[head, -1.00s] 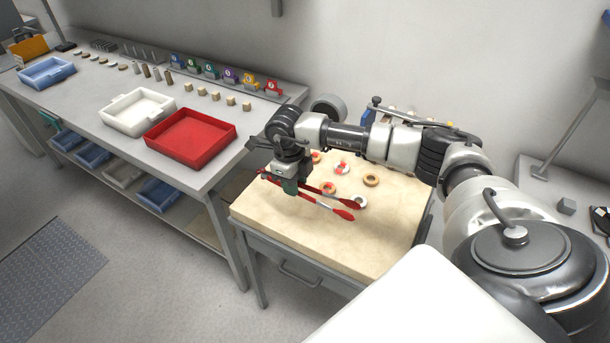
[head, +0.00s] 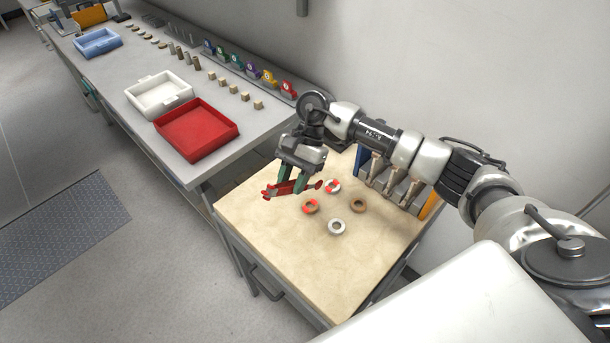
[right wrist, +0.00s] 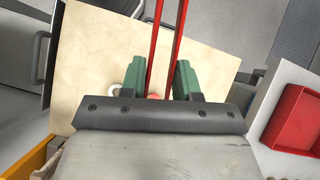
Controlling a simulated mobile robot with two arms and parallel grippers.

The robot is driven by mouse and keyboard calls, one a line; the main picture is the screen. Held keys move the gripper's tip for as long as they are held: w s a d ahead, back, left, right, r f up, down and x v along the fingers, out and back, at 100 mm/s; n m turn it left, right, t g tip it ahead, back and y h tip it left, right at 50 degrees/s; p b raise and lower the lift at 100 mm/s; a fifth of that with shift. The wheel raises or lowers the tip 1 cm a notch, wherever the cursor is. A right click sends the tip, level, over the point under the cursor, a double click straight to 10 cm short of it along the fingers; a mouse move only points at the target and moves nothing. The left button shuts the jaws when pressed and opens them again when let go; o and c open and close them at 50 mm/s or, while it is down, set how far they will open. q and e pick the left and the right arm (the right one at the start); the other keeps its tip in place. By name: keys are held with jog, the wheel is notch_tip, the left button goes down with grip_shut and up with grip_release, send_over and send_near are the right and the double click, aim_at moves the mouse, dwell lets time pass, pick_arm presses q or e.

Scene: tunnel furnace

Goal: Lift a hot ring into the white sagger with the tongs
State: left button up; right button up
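My right gripper (head: 294,181) is shut on the red tongs (head: 288,189) and holds them over the cream work top. In the right wrist view the two red tong arms (right wrist: 155,40) pass between my green finger pads. Below and right of the tongs in the head view lie a white ring with red glow (head: 333,186), a brown ring with red glow (head: 310,206), a plain tan ring (head: 357,204) and a plain white ring (head: 336,227). No ring is visibly held in the tongs. The white sagger (head: 158,94) stands on the grey bench at left. My left gripper is out of view.
A red tray (head: 196,130) stands beside the white sagger, with a blue tray (head: 98,43) farther back. Small blocks and coloured numbered markers line the bench's back. A rack (head: 385,182) stands at the cream top's wall edge. The top's front is clear.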

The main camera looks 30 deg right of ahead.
pick_arm(q)
jog(key=f+b, duration=0.2)
jog(key=d+f+b, duration=0.1)
jog(key=f+b, duration=0.2)
pick_arm(e)
notch_tip(320, 180, down, 10)
jog(key=shift+r+n+g, duration=0.2)
jog(key=shift+n+g, duration=0.1)
jog(key=shift+n, duration=0.1)
dwell(0.6)
jog(key=shift+s+a, duration=0.1)
jog(key=shift+c, duration=0.2)
grip_shut()
pick_arm(q)
notch_tip(320, 180, up, 3)
jog(key=p, duration=0.3)
pick_arm(e)
notch_tip(320, 180, up, 12)
